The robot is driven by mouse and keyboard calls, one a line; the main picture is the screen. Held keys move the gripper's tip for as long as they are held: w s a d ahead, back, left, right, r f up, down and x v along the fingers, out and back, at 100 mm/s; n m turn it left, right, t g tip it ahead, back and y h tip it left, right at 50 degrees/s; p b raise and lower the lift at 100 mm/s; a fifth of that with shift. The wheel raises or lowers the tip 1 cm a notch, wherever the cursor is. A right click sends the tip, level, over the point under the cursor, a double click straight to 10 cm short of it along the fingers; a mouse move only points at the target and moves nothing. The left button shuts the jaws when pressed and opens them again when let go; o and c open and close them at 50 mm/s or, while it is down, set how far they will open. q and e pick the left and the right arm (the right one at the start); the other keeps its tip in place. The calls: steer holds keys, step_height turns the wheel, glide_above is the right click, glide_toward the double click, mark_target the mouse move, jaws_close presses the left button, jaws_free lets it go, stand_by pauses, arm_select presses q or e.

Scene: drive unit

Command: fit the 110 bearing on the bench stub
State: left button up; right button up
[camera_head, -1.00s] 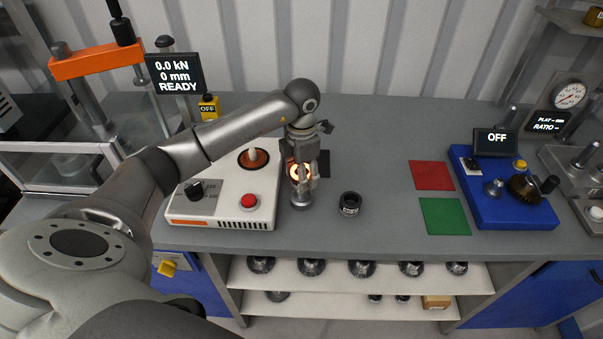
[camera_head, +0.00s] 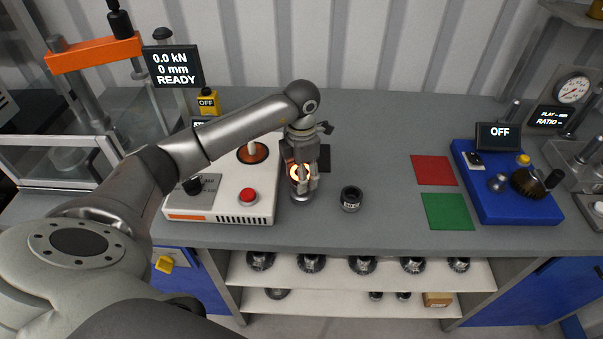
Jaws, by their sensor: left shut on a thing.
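My left gripper (camera_head: 302,178) points down over the bench, shut on a glowing orange bearing (camera_head: 298,173). The fingers cover much of the bearing, and I cannot read a number on it. The grey metal bench stub (camera_head: 302,197) shows just under the fingers. The bearing is over or around the stub's upper part; I cannot tell how far down it sits. A dark ring (camera_head: 350,199) with a small white label, too small to read, stands on the bench to the right. My right gripper is not in view.
A white heater (camera_head: 225,205) with a red button (camera_head: 248,195) stands close left of the gripper. A press (camera_head: 95,55) is at far left. Red (camera_head: 434,171) and green (camera_head: 447,211) mats and a blue unit (camera_head: 510,205) lie right. The bench between ring and mats is clear.

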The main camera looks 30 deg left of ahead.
arm_select(q)
steer(key=shift+f, duration=0.1)
stand_by(0.3)
steer(key=shift+f+b, duration=1)
steer(key=shift+f, duration=0.15)
steer(key=shift+r, duration=0.1)
steer(key=o, duration=1.1)
steer(key=shift+r+p, duration=2.3)
steer(key=shift+r, duration=1.2)
steer(key=shift+r, duration=0.1)
